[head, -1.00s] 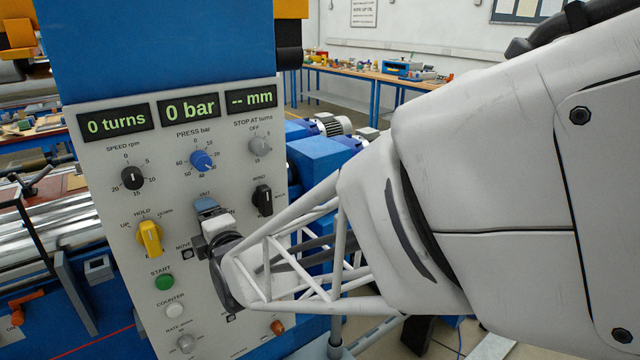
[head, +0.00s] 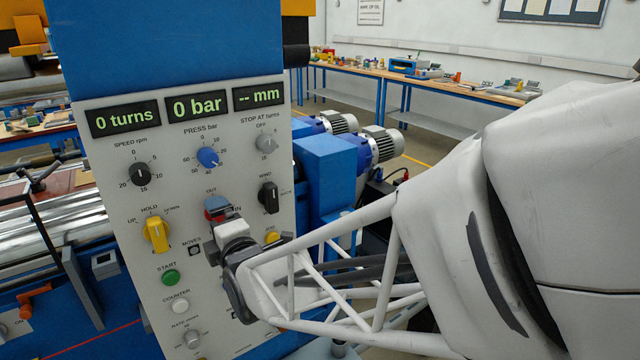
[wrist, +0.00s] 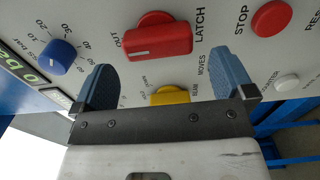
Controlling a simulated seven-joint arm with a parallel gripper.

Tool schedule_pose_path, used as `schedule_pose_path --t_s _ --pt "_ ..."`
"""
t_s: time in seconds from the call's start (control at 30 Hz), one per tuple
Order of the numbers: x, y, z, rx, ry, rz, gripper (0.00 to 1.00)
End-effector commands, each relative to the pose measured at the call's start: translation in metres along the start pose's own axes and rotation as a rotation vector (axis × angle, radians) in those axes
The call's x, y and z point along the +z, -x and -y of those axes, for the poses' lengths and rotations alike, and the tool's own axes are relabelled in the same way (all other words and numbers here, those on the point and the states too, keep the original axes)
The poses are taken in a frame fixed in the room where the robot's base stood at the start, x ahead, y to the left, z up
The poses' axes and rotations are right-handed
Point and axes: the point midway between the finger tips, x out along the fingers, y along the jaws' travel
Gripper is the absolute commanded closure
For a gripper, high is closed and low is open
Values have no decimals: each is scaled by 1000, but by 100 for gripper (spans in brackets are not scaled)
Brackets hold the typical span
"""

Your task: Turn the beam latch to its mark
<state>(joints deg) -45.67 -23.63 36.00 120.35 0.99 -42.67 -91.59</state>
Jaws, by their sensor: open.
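The red beam latch (wrist: 158,40) is a bar-shaped knob on the grey panel, with OUT printed at one end and LATCH at the other in the wrist view. A small white line shows on it near the OUT end. In the head view a bit of its red (head: 211,214) shows behind my gripper (head: 222,212). In the wrist view my gripper (wrist: 165,80) is open, its two blue-padded fingers apart and nothing held. The latch lies beyond the fingertips, toward the top of that picture. I cannot tell whether a finger touches the panel.
A yellow HOLD knob (head: 156,235) sits beside the latch, close to the fingers in the wrist view. A blue press knob (head: 207,157), a black knob (head: 268,197) and a red STOP button (wrist: 271,18) are also close by. The displays read 0 turns and 0 bar.

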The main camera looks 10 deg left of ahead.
Motion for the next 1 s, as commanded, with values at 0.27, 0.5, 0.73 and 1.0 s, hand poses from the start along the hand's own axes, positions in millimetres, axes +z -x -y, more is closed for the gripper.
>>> schedule_pose_path --t_s 0.27,0.5,0.73,1.0 --pt "0 28 -1 2 0 0 0" --pt "0 43 -1 1 0 0 0" --pt "0 47 0 1 0 0 0" --pt "0 47 0 0 0 0 0"
